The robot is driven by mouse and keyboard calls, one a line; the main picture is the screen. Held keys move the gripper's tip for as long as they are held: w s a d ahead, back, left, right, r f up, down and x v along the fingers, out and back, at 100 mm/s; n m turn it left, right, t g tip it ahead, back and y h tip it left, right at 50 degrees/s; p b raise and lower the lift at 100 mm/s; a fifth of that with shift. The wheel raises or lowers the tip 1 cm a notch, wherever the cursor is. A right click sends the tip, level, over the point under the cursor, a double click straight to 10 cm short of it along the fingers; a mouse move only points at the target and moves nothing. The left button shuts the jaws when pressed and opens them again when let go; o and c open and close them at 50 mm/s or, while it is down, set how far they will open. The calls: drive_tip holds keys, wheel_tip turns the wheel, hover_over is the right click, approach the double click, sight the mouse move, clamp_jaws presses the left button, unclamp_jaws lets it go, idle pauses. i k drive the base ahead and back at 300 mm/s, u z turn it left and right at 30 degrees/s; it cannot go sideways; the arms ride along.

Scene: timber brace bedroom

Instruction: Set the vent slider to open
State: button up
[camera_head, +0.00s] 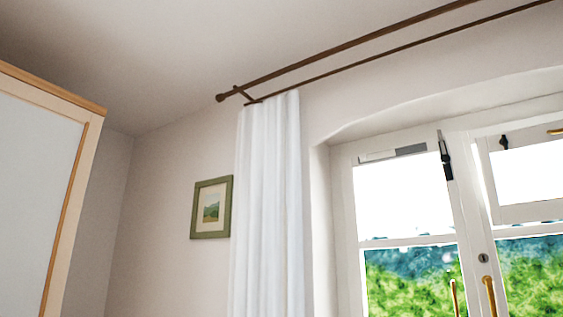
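A narrow strip (378,156) runs along the top rail of the left window sash and looks like the vent slider. Its left part is pale and its right part (410,150) is grey. The picture is too small to tell whether the slider stands open or closed. The white window frame (344,210) around it is on the right side of the view. My gripper is not in view.
A dark fitting (445,157) sits right of the strip. Brass handles (489,295) are at the lower right. A white curtain (268,210) hangs left of the window from a brown rod (330,59). A framed picture (195,208) and a wooden cabinet (92,130) are further left.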

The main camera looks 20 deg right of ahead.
sight(364, 157)
drive_tip(key=u, duration=1.35)
drive_tip(key=k, duration=1.4)
drive_tip(key=z, duration=2)
drive_tip(key=i, duration=0.25)
